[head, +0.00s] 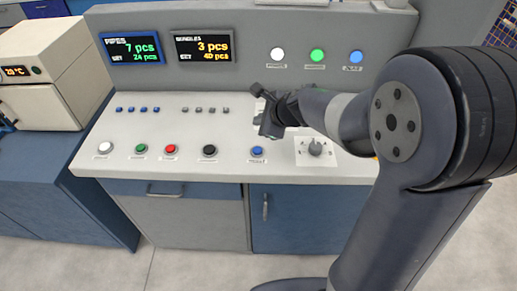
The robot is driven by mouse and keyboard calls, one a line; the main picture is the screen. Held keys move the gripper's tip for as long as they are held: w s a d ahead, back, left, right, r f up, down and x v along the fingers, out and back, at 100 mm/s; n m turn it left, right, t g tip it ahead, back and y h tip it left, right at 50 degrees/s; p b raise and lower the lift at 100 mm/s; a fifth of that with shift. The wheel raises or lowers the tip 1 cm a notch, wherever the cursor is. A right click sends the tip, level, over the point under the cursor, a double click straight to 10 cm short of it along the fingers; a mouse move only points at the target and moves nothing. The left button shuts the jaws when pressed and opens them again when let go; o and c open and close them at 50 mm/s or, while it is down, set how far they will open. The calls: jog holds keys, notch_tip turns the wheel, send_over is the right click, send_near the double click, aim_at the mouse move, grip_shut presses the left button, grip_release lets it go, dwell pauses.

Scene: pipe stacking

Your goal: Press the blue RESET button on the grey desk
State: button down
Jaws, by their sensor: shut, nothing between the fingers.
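The grey desk (110,168) is a control console with a row of round buttons along its front. The blue RESET button (257,151) is at the right part of this row, with a small label below it that is too blurred to read surely. My gripper (266,126) is shut and empty, pointing down over the desk, just above and behind the blue button in the picture. It looks apart from the button, but the exact gap cannot be told. The button is in full view.
White (106,147), green (141,149), red (170,149) and black (209,150) buttons lie left of the blue one. A rotary knob (315,148) is to its right. Small switches are behind. The back panel has two screens and white, green and blue lamps (357,57).

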aim_at(260, 152)
dwell(0.3)
notch_tip(260, 152, down, 9)
jog(key=b, duration=0.8)
jog(key=shift+r, duration=0.1)
dwell(1.7)
jog(key=shift+f+b, duration=0.4)
jog(key=shift+b, duration=0.15)
jog(key=shift+f+b, duration=0.4)
dwell(0.3)
dwell(0.4)
jog(key=shift+r+p, duration=0.8)
